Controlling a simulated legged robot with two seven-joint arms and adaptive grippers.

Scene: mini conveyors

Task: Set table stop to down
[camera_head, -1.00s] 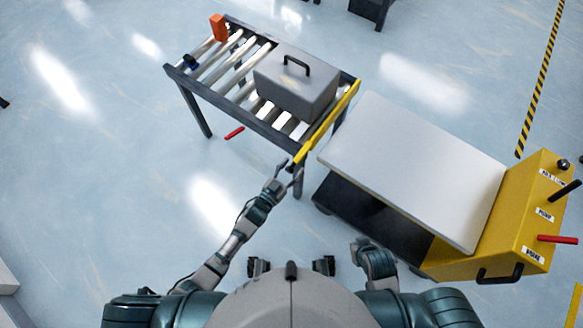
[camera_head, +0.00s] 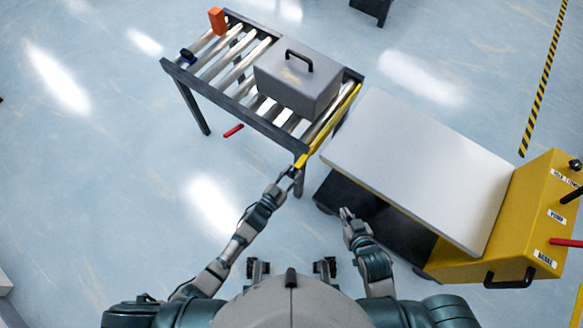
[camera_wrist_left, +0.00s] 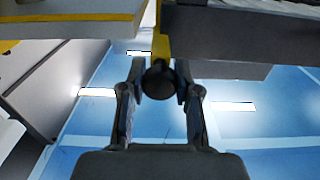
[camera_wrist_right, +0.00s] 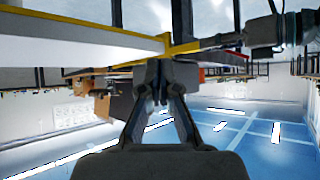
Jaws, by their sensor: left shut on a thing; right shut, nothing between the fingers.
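The table stop is a yellow bar (camera_head: 331,124) along the right end of the roller table. Its near end, by the front right leg, meets my left gripper (camera_head: 291,174). In the left wrist view the left gripper (camera_wrist_left: 159,82) is shut on the stop's dark round knob (camera_wrist_left: 159,78), with the yellow arm (camera_wrist_left: 160,47) behind it. My right gripper (camera_head: 346,213) is shut and empty, beside the lift cart's near left corner. In the right wrist view its fingers (camera_wrist_right: 158,85) are together, below a yellow edge.
A grey case (camera_head: 296,82) with a black handle rests on the rollers near the stop. An orange block (camera_head: 217,21) stands at the table's far left. A lift cart with a white top (camera_head: 415,165) and yellow control box (camera_head: 535,220) stands to the right, close to the table's end.

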